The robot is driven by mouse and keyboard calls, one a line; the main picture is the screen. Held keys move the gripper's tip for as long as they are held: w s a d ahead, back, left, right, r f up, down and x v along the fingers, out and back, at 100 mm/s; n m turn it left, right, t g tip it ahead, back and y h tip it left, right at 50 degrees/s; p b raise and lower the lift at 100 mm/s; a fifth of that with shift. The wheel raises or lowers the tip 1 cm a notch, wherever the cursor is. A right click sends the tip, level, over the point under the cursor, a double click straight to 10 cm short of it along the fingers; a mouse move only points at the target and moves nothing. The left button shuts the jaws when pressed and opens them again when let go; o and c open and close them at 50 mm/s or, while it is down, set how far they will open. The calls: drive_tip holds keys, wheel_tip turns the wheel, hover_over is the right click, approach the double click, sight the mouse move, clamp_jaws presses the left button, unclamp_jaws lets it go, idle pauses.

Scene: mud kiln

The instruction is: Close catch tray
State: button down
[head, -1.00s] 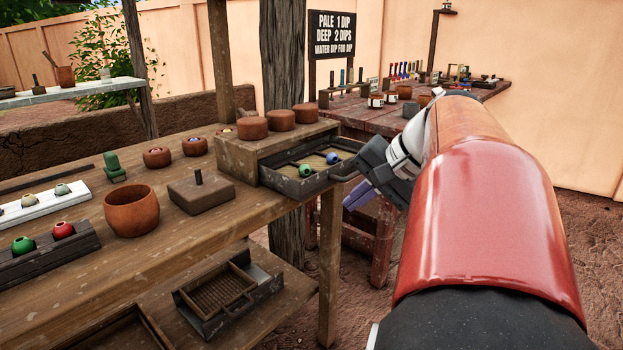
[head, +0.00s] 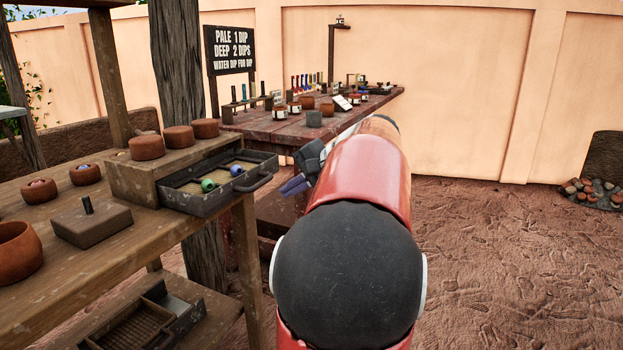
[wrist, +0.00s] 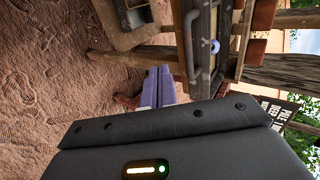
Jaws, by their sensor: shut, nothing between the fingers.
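The catch tray (head: 218,180) is a dark, shallow drawer pulled out of a wooden box (head: 150,172) on the bench's right end. A green bead (head: 208,185) and a blue bead (head: 236,170) lie in it. Its handle (head: 263,181) is at its right front end. My gripper (head: 288,187) is shut and empty, a little to the right of the handle and apart from it. In the wrist view the purple fingers (wrist: 158,86) are together, below the tray's handle (wrist: 183,52). My red arm hides part of the ground behind.
Several clay pots (head: 178,138) stand on top of the box. A second table (head: 290,125) with jars stands behind. A wooden post (head: 176,70) rises behind the box.

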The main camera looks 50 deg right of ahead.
drive_tip(key=shift+w+a+r, duration=0.15)
drive_tip(key=shift+w+a, duration=0.05)
drive_tip(key=shift+w, duration=0.35)
drive_tip(key=shift+w+a+r, duration=0.15)
drive_tip(key=shift+w, duration=0.45)
drive_tip(key=shift+w+a+r, duration=0.15)
drive_tip(key=shift+w+a, duration=0.05)
drive_tip(key=shift+w, duration=0.35)
